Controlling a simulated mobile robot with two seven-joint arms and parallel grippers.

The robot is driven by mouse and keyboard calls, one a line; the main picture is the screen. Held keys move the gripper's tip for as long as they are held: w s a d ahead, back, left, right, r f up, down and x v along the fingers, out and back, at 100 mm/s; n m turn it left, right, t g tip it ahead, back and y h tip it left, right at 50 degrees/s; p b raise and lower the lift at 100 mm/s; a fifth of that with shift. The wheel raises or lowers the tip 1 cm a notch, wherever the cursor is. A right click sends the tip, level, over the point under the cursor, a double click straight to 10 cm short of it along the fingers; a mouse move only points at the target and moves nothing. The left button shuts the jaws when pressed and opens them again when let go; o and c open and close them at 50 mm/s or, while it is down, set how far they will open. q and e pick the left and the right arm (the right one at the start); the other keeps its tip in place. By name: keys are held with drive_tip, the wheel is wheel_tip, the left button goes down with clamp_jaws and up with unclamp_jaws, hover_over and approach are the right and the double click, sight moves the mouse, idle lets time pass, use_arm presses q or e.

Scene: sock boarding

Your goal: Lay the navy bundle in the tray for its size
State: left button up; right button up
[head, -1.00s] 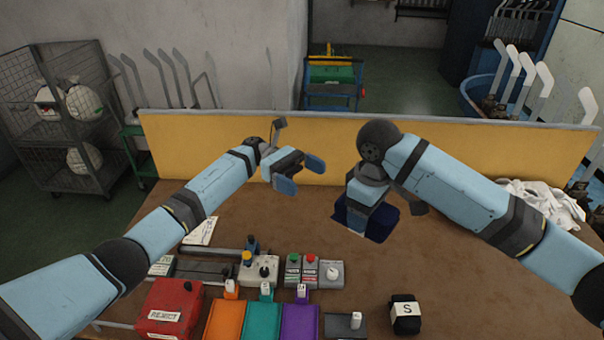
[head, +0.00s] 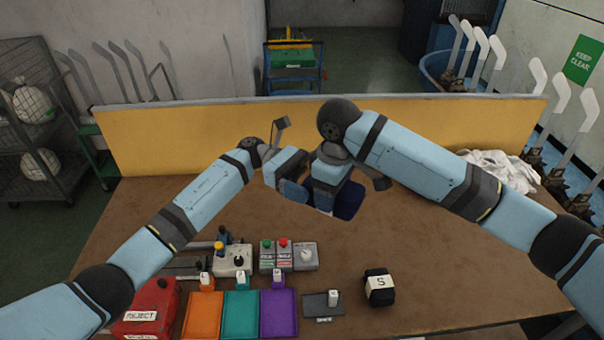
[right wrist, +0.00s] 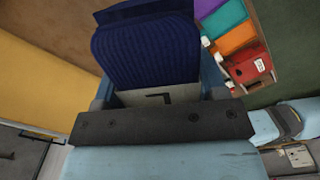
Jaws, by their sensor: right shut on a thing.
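The navy bundle (head: 349,200) is a dark blue ribbed knit piece. My right gripper (head: 326,192) is shut on it and holds it above the middle of the brown table. In the right wrist view the bundle (right wrist: 145,50) fills the top middle, with a pale band under it. My left gripper (head: 292,184) is close beside the right one; one finger shows and the rest is hidden behind the right hand. Orange (head: 202,315), teal (head: 241,315) and purple (head: 279,313) trays stand at the front with white tags, one reading L. The other tags are too small to read surely.
A red REJECT box (head: 150,305) stands left of the trays. A dark pad (head: 318,308) and a black block marked S (head: 380,290) lie to their right. Button boxes (head: 283,256) stand behind the trays. White cloth (head: 500,168) lies at the back right. The table's right side is clear.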

use_arm(q)
drive_tip(key=shift+c, duration=0.4)
drive_tip(key=c, duration=0.9)
drive_tip(key=shift+c, duration=0.3)
use_arm(e)
drive_tip(key=o, duration=1)
drive_tip(key=shift+o, duration=0.2)
